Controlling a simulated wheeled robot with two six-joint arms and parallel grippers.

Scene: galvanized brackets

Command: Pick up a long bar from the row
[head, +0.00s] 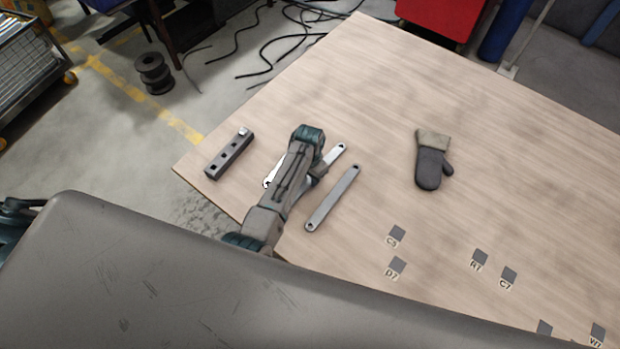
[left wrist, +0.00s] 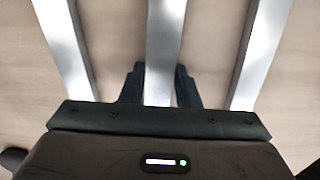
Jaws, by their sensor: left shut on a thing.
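Three long flat metal bars lie side by side on the wooden table. In the head view the right bar (head: 333,199) is in full view, with a hole at each end. The middle bar (head: 338,153) shows mainly its far end, and the left bar (head: 269,181) only a small part; my left arm hides the rest. In the left wrist view my left gripper (left wrist: 160,84) is shut on the middle bar (left wrist: 166,35), with a finger on each side. The left bar (left wrist: 65,45) and right bar (left wrist: 261,50) stand clear of the fingers. My right gripper is out of view.
A dark block with holes (head: 229,154) lies left of the bars near the table's edge. A grey glove (head: 431,165) lies to the right. Several small labelled squares, such as C3 (head: 396,234), are at the front right. The back of the table (head: 380,70) is clear.

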